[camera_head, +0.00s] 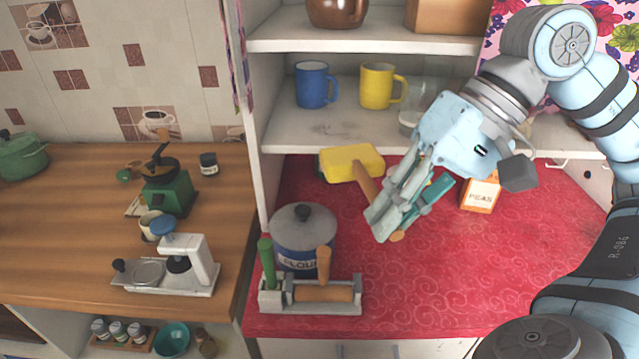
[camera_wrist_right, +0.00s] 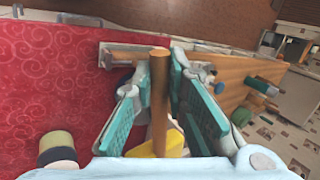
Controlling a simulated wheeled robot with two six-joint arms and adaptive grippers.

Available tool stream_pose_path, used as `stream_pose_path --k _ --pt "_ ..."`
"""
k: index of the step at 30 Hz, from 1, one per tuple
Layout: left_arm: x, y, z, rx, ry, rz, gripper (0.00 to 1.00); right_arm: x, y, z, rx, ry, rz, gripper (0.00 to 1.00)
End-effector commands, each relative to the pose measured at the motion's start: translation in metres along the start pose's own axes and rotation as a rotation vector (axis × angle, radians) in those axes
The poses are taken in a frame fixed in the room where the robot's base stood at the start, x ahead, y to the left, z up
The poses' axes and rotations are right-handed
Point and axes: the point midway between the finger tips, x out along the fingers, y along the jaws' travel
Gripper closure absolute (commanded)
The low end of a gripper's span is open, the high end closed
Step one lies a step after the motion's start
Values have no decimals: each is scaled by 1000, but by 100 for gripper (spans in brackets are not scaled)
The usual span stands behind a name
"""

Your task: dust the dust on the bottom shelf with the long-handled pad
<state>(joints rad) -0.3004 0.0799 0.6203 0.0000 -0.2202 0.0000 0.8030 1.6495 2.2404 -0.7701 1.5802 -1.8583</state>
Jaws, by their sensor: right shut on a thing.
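The long-handled pad has a yellow head (camera_head: 352,163) and a brown wooden handle (camera_head: 366,184). My right gripper (camera_head: 386,216) is shut on the handle, with its end showing just past the fingers. The pad head is in front of the bottom shelf (camera_head: 285,137), near its front edge. In the right wrist view the handle (camera_wrist_right: 158,95) stands between the teal finger pads, and part of the yellow head (camera_wrist_right: 168,143) shows below. Grey dust (camera_head: 322,128) lies as a smudge on the bottom shelf, below the mugs. My left gripper is not in view.
A blue mug (camera_head: 312,88), a yellow mug (camera_head: 377,86) and a clear glass (camera_head: 410,118) stand on the bottom shelf. A flour tin (camera_head: 303,240), a rolling-pin rack (camera_head: 325,294) and a peas box (camera_head: 481,194) stand on the red counter. Its front middle is clear.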

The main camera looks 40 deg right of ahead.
Motion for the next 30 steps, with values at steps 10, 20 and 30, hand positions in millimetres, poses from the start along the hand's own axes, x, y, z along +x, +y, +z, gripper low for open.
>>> stream_pose_path --k 10,20,30 --pt "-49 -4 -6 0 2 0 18 9 -29 -20 89 64 -8 100" --pt "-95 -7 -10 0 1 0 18 20 -56 -28 175 118 -17 100" --pt "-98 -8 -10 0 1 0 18 27 -52 -47 203 135 -11 100"
